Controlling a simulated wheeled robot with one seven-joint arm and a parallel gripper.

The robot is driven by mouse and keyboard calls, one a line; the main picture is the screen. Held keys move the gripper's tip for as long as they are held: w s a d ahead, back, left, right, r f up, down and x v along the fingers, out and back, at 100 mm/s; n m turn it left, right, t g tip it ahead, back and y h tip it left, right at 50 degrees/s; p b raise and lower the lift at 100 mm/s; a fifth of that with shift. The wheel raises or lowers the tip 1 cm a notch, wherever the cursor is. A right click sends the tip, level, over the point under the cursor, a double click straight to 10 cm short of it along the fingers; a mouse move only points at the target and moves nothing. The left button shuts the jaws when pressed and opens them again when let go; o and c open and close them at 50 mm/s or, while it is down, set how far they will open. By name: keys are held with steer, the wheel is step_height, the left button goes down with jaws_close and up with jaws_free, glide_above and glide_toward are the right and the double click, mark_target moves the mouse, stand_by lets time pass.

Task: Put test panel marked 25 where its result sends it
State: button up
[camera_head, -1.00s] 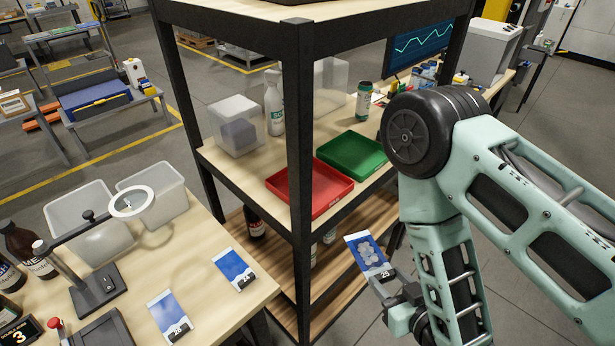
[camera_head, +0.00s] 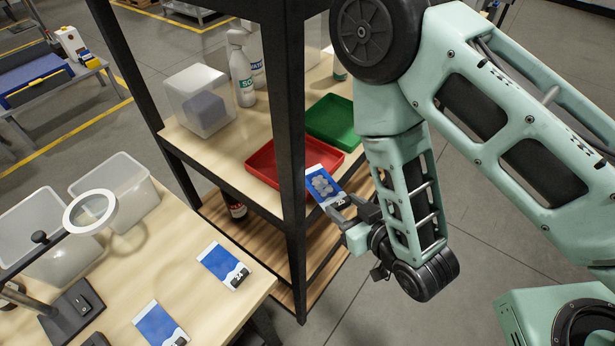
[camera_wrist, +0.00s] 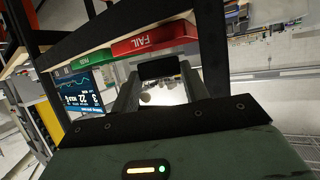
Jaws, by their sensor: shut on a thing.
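Test panel 25 (camera_head: 323,184), blue with large pale blotches and a white end, is held by my gripper (camera_head: 347,212) at its black number tag. In the head view it overlaps the near edge of the red tray (camera_head: 262,172) on the shelf; I cannot tell its height over the tray. The green tray (camera_head: 335,122) stands beside the red one, farther back. In the wrist view the red tray's front (camera_wrist: 150,38) reads FAIL and the green tray's front (camera_wrist: 82,62) appears to read PASS. The fingers (camera_wrist: 160,92) show there, but the panel's face does not.
A black shelf post (camera_head: 287,130) stands just left of the panel. Two other blue panels, one tagged 24 (camera_head: 222,263) and another (camera_head: 160,328), lie on the bench with a ring magnifier (camera_head: 90,212) and clear bins (camera_head: 115,185). A clear box (camera_head: 200,100) and bottles stand on the shelf.

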mark_target(317, 178)
steer(key=w+b, duration=0.1)
steer(key=w+a+b, duration=0.2)
steer(key=shift+w+f, duration=0.25)
steer(key=shift+w, duration=0.15)
steer(key=shift+w+a+f+b, duration=0.1)
steer(key=shift+w+a+b, duration=0.05)
steer(key=shift+b, duration=0.85)
steer(key=b, duration=0.2)
steer(key=w+b, duration=0.1)
steer(key=b, duration=0.2)
steer(key=shift+w+a, duration=0.25)
steer(key=shift+a, duration=0.15)
steer(key=w+b, duration=0.1)
steer(key=b, duration=0.1)
steer(key=w+a+b, duration=0.1)
steer(key=shift+w+a+r+b, duration=0.2)
steer(key=shift+b, duration=0.15)
steer(key=w+p, duration=0.1)
steer(key=w+a+p, duration=0.1)
steer(key=w, duration=0.1)
steer(key=shift+w+a+r+p, duration=0.1)
steer(key=shift+a+r+p, duration=0.25)
steer(key=shift+a+p, duration=0.05)
steer(key=shift+w+a, duration=0.2)
steer(key=shift+w, duration=0.15)
steer(key=shift+w+a+f, duration=0.1)
steer(key=shift+w+f, duration=0.05)
steer(key=shift+w, duration=0.05)
steer(key=shift+f+p, duration=1.05)
steer(key=shift+f, duration=0.75)
